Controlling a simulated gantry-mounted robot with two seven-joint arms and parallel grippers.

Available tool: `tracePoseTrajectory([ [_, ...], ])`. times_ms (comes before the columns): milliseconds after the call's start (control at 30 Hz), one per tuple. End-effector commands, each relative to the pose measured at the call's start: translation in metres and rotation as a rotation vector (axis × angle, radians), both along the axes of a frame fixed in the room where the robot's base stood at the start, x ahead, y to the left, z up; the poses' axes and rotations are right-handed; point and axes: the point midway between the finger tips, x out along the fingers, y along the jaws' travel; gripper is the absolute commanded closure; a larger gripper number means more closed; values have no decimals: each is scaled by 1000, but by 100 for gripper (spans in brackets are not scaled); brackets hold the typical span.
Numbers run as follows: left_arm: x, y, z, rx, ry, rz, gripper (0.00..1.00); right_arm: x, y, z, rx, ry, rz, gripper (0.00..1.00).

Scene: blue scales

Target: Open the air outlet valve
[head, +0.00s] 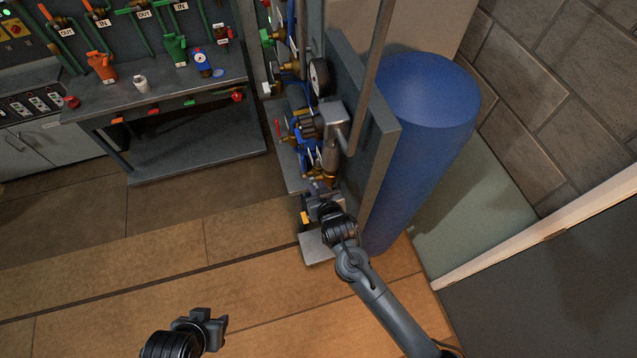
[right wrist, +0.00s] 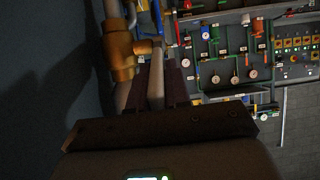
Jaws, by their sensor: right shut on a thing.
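A grey panel (head: 362,105) beside the tall blue tank (head: 420,150) carries pipes, a gauge (head: 319,77) and several brass and blue valve fittings (head: 306,128). My right gripper (head: 320,188) is at the lower end of this pipework. In the right wrist view, its dark fingers (right wrist: 157,85) are shut on a pale bar-like handle (right wrist: 155,88), close to a brass fitting (right wrist: 121,55). The gripper hides part of the handle, and I cannot read which valve it belongs to. My left gripper (head: 218,324) is low in the head view, away from the panel; its jaw opening is unclear.
A grey workbench (head: 160,98) with coloured valves and IN and OUT labels stands at the back left. A grey pipe (head: 371,70) runs down in front of the panel. A brick wall (head: 560,90) is on the right. The brown floor (head: 110,260) on the left is clear.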

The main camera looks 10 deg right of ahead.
Motion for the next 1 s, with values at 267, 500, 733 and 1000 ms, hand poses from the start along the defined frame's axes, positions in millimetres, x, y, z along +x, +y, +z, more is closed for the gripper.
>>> tracePoseTrajectory([
  [267, 0, 2, 28, 8, 0, -5, 63, 5, 1, 9, -15, 96, 1, 100],
  [500, 0, 2, 31, 7, 1, -5, 63, 6, 1, 7, -19, 118, 0, 100],
  [733, 0, 0, 30, 2, 2, -1, 63, 6, 1, 7, -19, 118, 0, 100],
  [1000, 0, -1, 30, -5, 2, 5, 63, 6, 1, 7, -19, 118, 0, 62],
])
